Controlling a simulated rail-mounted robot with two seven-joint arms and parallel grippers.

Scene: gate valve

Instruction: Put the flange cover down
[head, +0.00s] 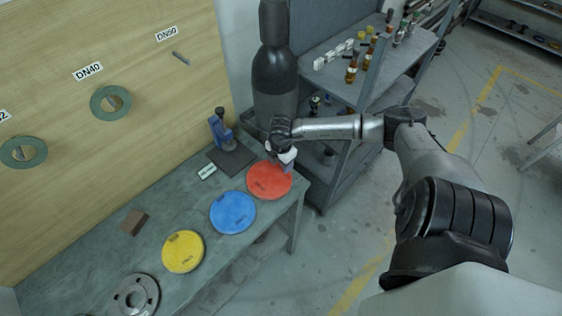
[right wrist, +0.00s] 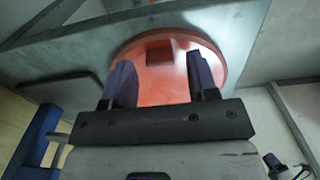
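A red flange cover (head: 266,184), a round disc, lies on the grey-green workbench (head: 75,258) near its right end. My right gripper (head: 284,163) is over the far right part of this cover. In the right wrist view its two dark fingers (right wrist: 162,82) are spread apart in front of the red disc (right wrist: 163,94). A small raised block, likely the cover's handle (right wrist: 160,54), shows beyond the gap between the fingertips, and the fingers do not visibly close on it. A blue cover (head: 233,212) and a yellow cover (head: 183,251) lie to the left. My left gripper is out of view.
A grey metal flange (head: 135,297) lies at the near left of the bench. A blue tool (head: 221,132) stands on a dark plate behind the red cover. A dark gas cylinder (head: 276,75) and a shelf cart (head: 345,85) stand close behind my right gripper.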

